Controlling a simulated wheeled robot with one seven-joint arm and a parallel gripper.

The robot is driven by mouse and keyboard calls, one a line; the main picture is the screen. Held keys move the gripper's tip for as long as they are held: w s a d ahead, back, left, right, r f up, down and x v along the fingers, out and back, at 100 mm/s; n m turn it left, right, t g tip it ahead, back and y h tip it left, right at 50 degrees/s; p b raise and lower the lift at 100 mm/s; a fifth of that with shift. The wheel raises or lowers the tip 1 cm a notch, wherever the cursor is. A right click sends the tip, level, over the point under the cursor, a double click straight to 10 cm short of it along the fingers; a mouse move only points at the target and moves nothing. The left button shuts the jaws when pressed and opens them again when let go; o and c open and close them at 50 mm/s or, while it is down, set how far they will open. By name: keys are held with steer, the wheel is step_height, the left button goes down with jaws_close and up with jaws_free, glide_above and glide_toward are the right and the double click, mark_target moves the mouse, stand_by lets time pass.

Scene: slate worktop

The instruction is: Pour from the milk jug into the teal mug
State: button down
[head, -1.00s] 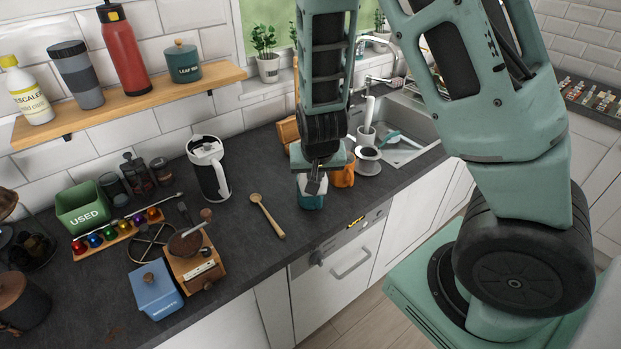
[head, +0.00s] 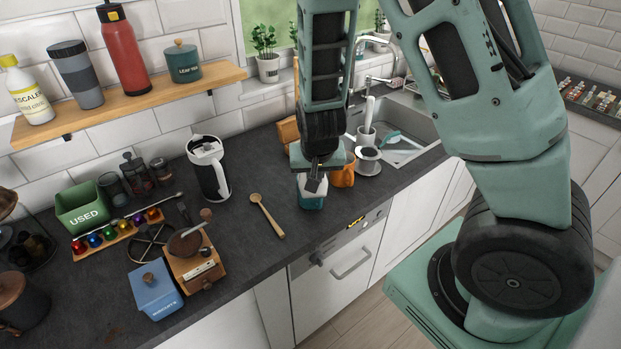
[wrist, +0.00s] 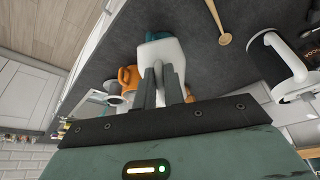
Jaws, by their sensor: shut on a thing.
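My gripper (head: 314,180) is shut on a white milk jug (wrist: 165,57), which sits between the two fingers in the wrist view. In the head view only slivers of the jug (head: 303,184) show around the gripper. The teal mug (head: 312,203) stands on the worktop directly below the jug, near the front edge. In the wrist view only a small teal part of it (wrist: 156,36) shows past the jug. The jug hides the mug's mouth, and I cannot tell whether any milk is flowing.
An orange mug (head: 343,177) stands close on the right, with a white dripper (head: 368,158) beyond it. A wooden spoon (head: 267,215) lies to the left on clear worktop.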

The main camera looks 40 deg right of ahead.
steer(key=shift+s+r+t+h, duration=0.15)
steer(key=shift+r+t+h, duration=0.15)
steer(key=shift+r+t, duration=0.2)
steer(key=shift+s+a+t+h, duration=0.1)
steer(key=shift+s+t+h, duration=0.2)
steer(key=shift+t, duration=0.2)
steer(key=shift+r+p, duration=0.4)
steer(key=shift+p, duration=0.45)
steer(key=shift+h+p, duration=0.3)
steer(key=shift+p, duration=0.8)
steer(key=shift+f+t, duration=0.3)
steer(key=shift+r+p, duration=0.1)
steer(key=shift+p, duration=0.35)
steer(key=shift+s, duration=0.1)
